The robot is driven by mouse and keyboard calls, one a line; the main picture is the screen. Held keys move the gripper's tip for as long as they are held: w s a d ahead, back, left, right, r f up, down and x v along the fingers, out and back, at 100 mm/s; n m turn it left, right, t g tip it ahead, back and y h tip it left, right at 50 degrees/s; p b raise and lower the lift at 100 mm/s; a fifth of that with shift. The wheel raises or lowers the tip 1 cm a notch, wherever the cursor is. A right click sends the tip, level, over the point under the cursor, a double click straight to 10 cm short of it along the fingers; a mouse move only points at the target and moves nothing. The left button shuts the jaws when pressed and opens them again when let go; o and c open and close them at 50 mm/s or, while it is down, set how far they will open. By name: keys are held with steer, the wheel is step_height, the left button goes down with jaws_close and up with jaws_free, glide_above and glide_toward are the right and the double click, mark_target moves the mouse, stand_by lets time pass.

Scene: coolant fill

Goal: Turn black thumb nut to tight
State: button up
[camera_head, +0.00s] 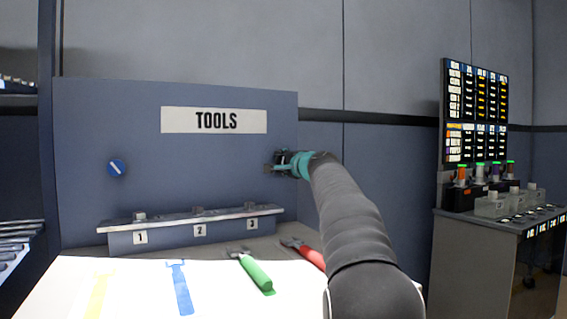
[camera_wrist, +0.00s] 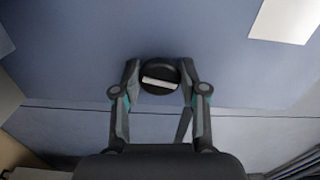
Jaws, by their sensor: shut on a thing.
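The black thumb nut (camera_wrist: 159,74) is round with a white bar across its face, tilted slightly from level in the wrist view. It sits on the blue-grey panel (camera_head: 200,175). My gripper (camera_wrist: 160,86) is shut on it, with one finger on each side. In the head view my gripper (camera_head: 276,165) is at the panel's right side, and it hides most or all of the nut.
A blue knob (camera_head: 116,168) with a white line is at the panel's left. A numbered rail (camera_head: 190,218) runs below the TOOLS sign (camera_head: 214,120). Green pliers (camera_head: 254,272) and a red-handled tool (camera_head: 306,254) lie on the bench. A cabinet (camera_head: 470,255) stands right.

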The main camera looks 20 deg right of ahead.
steer(key=shift+f, duration=0.1)
stand_by(0.3)
steer(key=o, duration=1.1)
steer(key=s, duration=1.2)
steer(key=shift+d, duration=0.25)
